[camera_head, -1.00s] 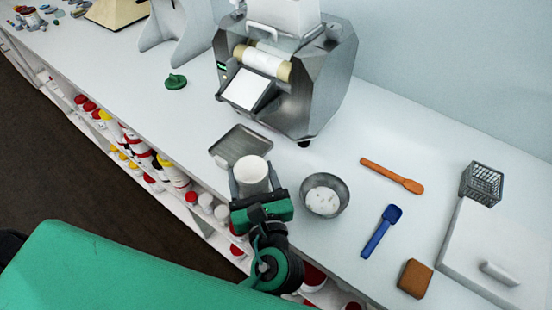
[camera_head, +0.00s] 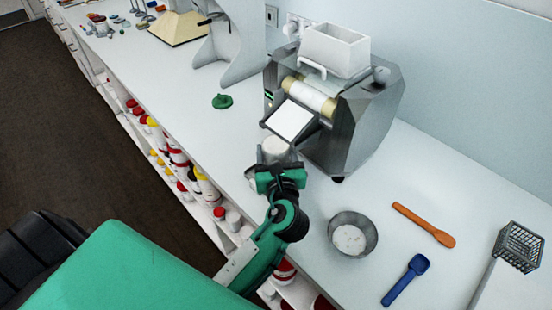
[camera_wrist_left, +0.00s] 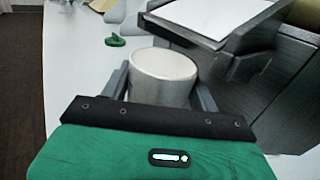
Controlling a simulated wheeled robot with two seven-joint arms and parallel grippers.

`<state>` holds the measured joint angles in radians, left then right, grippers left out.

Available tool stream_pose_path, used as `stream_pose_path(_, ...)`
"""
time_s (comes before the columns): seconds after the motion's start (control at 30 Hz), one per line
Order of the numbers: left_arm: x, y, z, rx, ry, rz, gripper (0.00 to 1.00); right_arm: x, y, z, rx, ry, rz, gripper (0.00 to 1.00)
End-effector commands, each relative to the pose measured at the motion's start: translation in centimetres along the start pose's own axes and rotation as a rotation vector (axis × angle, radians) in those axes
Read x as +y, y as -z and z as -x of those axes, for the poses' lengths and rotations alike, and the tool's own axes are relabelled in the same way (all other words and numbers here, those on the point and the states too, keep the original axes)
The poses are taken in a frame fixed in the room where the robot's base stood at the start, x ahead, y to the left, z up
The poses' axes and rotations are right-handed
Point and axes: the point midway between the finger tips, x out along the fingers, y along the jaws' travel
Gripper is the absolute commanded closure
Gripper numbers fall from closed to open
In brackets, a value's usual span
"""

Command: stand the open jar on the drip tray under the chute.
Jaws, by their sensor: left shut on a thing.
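The jar (camera_head: 276,150) is a pale, upright cylinder with a round white top. My left gripper (camera_head: 277,166) is shut around it, in front of the mill (camera_head: 350,125). In the left wrist view the jar (camera_wrist_left: 163,78) stands between the two fingers. The mill's chute (camera_head: 293,120), with a pale sloping face, is just above and behind the jar; it also shows in the left wrist view (camera_wrist_left: 205,18). The drip tray is hidden behind the gripper and jar, so I cannot tell whether the jar touches it. My right gripper is out of view.
A metal bowl (camera_head: 353,234) with white contents stands right of my left arm. An orange spatula (camera_head: 424,224), a blue scoop (camera_head: 406,281) and a wire basket (camera_head: 519,247) lie farther right. A green lid-like piece (camera_head: 222,101) lies on clear bench to the left.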

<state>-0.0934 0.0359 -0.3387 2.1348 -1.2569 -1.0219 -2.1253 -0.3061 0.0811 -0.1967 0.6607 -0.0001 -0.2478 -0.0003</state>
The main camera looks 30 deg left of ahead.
Motion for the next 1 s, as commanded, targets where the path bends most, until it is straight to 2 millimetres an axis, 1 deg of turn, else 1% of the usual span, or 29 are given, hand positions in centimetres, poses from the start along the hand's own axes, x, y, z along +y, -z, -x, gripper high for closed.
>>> stream_pose_path(0.07,0.0,0.2,-0.3,0.000,0.000,-0.001,0.60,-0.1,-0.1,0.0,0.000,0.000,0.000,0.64)
stream_pose_path(0.2,0.0,2.3,-0.3,0.003,0.000,-0.004,0.60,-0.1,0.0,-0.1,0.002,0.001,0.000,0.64)
stream_pose_path(0.3,0.0,3.3,-0.3,0.002,0.000,-0.002,0.60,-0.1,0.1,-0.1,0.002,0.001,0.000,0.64)
stream_pose_path(0.7,0.0,3.9,-0.2,0.001,0.000,0.000,0.60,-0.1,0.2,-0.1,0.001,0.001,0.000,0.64)
stream_pose_path(0.73,0.0,3.8,-0.3,0.001,0.000,0.000,0.33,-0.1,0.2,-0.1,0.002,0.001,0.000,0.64)
stream_pose_path(0.8,0.0,3.8,-0.2,0.001,0.000,0.000,0.19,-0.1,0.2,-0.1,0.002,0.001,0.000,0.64)
stream_pose_path(0.83,0.0,3.8,-0.2,0.001,0.000,0.000,0.17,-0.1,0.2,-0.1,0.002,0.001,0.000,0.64)
stream_pose_path(1.0,0.0,3.8,-0.2,0.001,0.000,0.000,0.17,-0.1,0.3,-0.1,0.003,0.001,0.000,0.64)
